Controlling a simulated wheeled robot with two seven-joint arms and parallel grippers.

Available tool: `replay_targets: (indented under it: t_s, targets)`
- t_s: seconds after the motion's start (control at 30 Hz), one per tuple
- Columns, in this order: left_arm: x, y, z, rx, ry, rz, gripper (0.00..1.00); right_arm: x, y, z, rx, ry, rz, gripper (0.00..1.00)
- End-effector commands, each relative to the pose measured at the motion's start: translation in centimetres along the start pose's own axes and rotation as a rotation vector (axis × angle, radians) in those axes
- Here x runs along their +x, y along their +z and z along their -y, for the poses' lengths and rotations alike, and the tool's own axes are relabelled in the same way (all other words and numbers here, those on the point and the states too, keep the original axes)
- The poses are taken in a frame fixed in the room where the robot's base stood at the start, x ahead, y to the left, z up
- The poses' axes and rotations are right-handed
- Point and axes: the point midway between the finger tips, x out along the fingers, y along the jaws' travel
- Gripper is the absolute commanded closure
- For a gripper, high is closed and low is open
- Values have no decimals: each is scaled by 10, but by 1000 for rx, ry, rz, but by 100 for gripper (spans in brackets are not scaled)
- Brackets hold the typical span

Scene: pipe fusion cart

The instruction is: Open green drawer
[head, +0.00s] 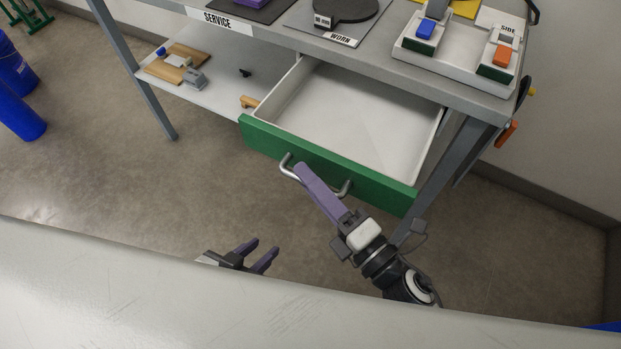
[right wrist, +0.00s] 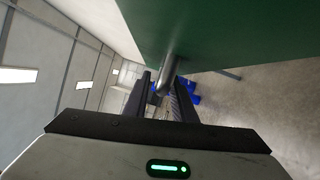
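The green drawer (head: 330,165) is pulled out from under the cart top, and its white interior looks empty. Its curved metal handle (head: 343,189) is on the green front; the handle also shows in the right wrist view (right wrist: 168,72). My right gripper (head: 302,170) has purple fingers across the handle near its left end. In the right wrist view the fingers (right wrist: 163,93) are on either side of the handle and appear closed on it. My left gripper (head: 256,254) is lower left, apart from the drawer, with its two purple fingers spread and empty.
The grey cart top (head: 395,70) carries a white tray (head: 455,58) with coloured blocks. A lower shelf (head: 215,90) at left holds a wooden piece (head: 178,66). A cart leg (head: 430,185) stands right of the drawer. Blue bins (head: 18,110) stand far left. The floor before the drawer is clear.

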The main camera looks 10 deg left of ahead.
Motion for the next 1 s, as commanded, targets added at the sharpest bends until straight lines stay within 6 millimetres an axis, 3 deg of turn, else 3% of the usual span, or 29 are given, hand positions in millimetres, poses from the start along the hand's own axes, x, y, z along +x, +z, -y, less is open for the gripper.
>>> replay_targets:
  t_s: [0.37,0.8,1.0]
  targets:
    - [0,11,0,-2,0,20,69,-4,0,1,1,0,0,70]
    - [4,13,-2,2,4,15,69,-68,0,2,1,-3,0,70]
    - [4,11,-3,3,5,12,69,-75,0,0,0,0,0,70]
